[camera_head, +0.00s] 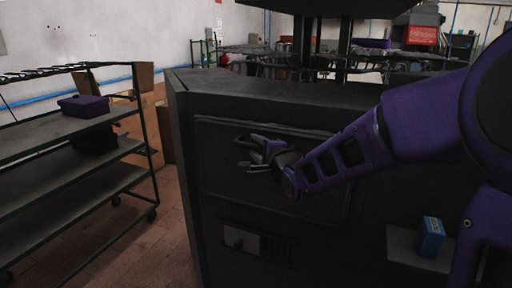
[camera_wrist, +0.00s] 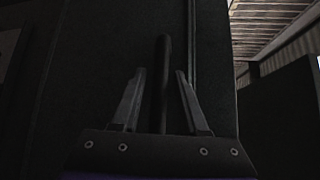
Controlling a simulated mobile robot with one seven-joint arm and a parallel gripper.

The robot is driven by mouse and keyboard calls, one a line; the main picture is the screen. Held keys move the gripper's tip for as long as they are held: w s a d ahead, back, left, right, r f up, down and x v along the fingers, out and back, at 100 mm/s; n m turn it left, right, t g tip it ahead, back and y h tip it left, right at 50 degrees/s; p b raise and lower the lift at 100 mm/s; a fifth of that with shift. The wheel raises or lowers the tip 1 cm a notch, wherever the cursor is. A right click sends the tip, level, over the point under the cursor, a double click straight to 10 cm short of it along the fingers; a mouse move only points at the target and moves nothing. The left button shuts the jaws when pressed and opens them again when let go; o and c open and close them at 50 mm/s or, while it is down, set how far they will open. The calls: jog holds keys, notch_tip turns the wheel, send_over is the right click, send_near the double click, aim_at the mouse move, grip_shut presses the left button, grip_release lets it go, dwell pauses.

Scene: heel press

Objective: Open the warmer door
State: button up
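The warmer is a large dark grey cabinet, and its door (camera_head: 222,178) is a wide panel on the front that looks closed. My gripper (camera_head: 252,168) is in front of the upper part of this door. In the wrist view my gripper (camera_wrist: 160,92) has its two fingers apart. A dark bar, apparently the door handle (camera_wrist: 163,75), stands between them, with a gap visible on each side. The flat dark door surface (camera_wrist: 105,55) lies behind the bar. In the head view my wrist and fingers partly hide the handle area.
A wheeled shelf rack (camera_head: 75,130) with a purple box (camera_head: 84,105) stands at the left, with cardboard boxes (camera_head: 160,120) behind it. A small blue box (camera_head: 431,238) sits on a ledge (camera_head: 400,250) at the lower right. Floor (camera_head: 165,225) shows between rack and warmer.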

grip_shut()
dwell(1.2)
